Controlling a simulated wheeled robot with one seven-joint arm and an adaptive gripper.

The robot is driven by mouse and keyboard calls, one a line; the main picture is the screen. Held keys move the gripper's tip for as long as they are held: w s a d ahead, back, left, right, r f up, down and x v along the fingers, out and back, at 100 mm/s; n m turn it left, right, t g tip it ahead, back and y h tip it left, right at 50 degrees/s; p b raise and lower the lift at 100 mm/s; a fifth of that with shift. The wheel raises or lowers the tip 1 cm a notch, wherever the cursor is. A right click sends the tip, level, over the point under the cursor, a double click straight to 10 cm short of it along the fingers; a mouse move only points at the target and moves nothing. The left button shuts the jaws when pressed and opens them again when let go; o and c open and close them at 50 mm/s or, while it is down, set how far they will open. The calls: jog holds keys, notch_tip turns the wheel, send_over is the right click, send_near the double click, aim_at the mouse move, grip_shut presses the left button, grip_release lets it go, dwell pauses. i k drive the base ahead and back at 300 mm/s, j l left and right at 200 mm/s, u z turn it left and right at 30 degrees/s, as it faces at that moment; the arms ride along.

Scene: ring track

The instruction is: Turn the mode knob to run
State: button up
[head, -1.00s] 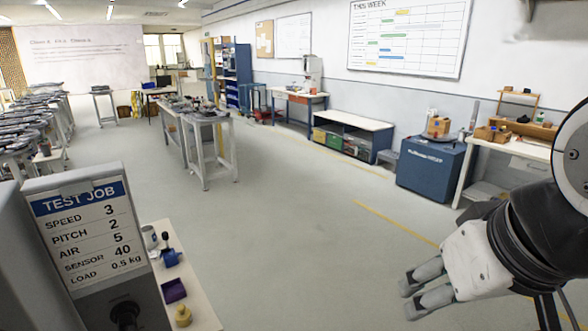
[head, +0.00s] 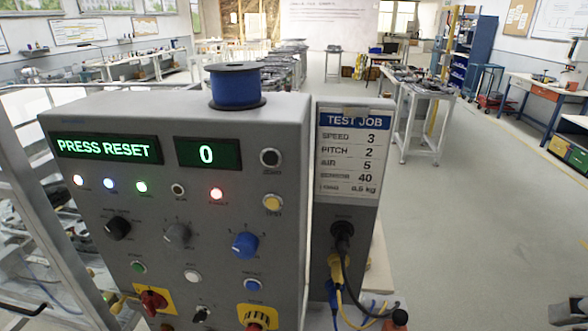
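A grey control panel (head: 85,180) fills the left and middle of the head view. It carries a black knob (head: 118,228), a grey knob (head: 177,235) and a blue knob (head: 245,244) in a row, and a small black switch (head: 201,314) low down. Their labels are too small to read, so I cannot tell which is the mode knob or its setting. The left display (head: 108,148) reads "PRESS RESET"; the right display (head: 207,153) reads "0".
A blue spool (head: 236,87) stands on the panel's top. A test job card (head: 347,152) is on the box to its right, with cables (head: 352,285) below. Red controls on yellow plates (head: 170,292) sit low on the panel. Open floor (head: 450,230) lies to the right.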

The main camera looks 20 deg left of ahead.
aim_at(118, 227)
jog(key=u, duration=1.55)
